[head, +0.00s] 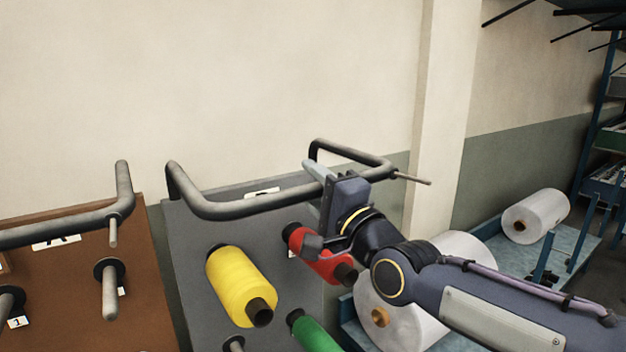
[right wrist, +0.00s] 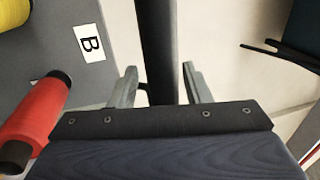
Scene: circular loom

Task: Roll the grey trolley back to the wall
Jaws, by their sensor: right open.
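The grey trolley (head: 187,232) stands in the middle of the head view, with a bent grey handle bar (head: 240,209) along its top. It carries yellow (head: 236,280), red (head: 330,266) and green (head: 318,335) spools on pegs. My right gripper (head: 320,187) is at the right part of the handle. In the right wrist view its open fingers (right wrist: 158,86) stand on either side of the bar (right wrist: 157,40), with gaps showing. My left gripper is not in view.
A brown trolley (head: 140,275) with a similar handle (head: 60,232) and bare pegs stands close on the left. The wall (head: 200,80) and a pillar (head: 445,110) are behind. Large white rolls (head: 535,215) lie on a blue-green rack (head: 575,250) at the right.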

